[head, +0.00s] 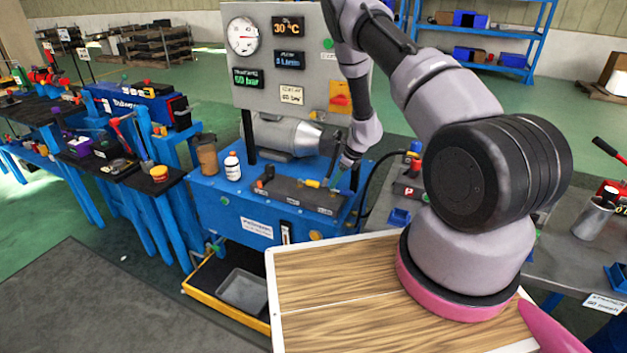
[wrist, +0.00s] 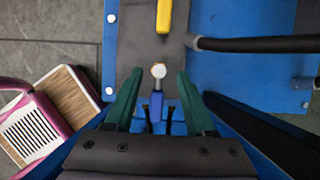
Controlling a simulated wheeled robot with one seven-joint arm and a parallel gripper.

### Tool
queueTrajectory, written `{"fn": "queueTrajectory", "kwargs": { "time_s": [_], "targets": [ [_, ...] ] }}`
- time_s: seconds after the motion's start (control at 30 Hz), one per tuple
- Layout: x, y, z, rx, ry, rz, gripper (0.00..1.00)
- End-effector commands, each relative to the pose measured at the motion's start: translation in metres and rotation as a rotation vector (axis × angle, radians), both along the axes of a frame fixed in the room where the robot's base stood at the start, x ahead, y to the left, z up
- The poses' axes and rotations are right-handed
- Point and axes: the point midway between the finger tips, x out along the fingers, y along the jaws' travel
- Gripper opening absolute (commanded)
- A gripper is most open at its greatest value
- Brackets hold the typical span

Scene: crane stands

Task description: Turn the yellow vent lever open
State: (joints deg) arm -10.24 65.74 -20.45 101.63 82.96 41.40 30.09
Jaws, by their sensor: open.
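The yellow vent lever (head: 313,183) lies on the dark top plate of the blue hydraulic bench (head: 216,200). In the wrist view the yellow lever (wrist: 164,16) shows at the top edge, only partly in frame, ahead of my fingertips and apart from them. My gripper (head: 338,178) is low over the right part of the plate, to the right of the yellow lever in the head view. In the wrist view my gripper (wrist: 157,80) has its green fingers spread. A blue lever with a pale round end (wrist: 157,88) shows between them, with gaps at both sides.
A black hose (wrist: 255,44) runs to the right from a fitting close to the yellow lever. A gauge panel (head: 262,70) stands behind the plate. A brown cup (head: 206,155) and a white bottle (head: 232,167) stand at the bench's left.

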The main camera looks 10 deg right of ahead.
Motion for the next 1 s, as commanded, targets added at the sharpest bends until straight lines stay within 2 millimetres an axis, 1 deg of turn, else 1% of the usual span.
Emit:
{"fn": "queueTrajectory", "kwargs": {
  "time_s": [0.03, 0.2, 0.37, 0.4, 0.5, 0.6, 0.73, 0.93, 0.97, 1.0],
  "targets": [
    [0.007, 0.011, 0.0, -0.002, -0.002, 0.006, 0.55],
    [0.029, 0.041, 0.0, 0.0, -0.002, 0.007, 0.55],
    [0.047, 0.066, 0.0, -0.001, -0.001, 0.005, 0.55],
    [0.049, 0.068, -0.004, -0.001, 0.0, 0.003, 0.55],
    [0.051, 0.071, -0.017, -0.001, 0.002, 0.002, 0.55],
    [0.053, 0.074, -0.024, 0.0, 0.0, 0.001, 0.55],
    [0.054, 0.075, -0.027, 0.0, 0.0, 0.001, 0.55],
    [0.054, 0.075, -0.027, 0.0, 0.0, 0.001, 0.55],
    [0.054, 0.075, -0.027, 0.0, 0.0, 0.001, 0.51],
    [0.054, 0.075, -0.027, 0.0, 0.0, 0.001, 0.36]
  ]
}}
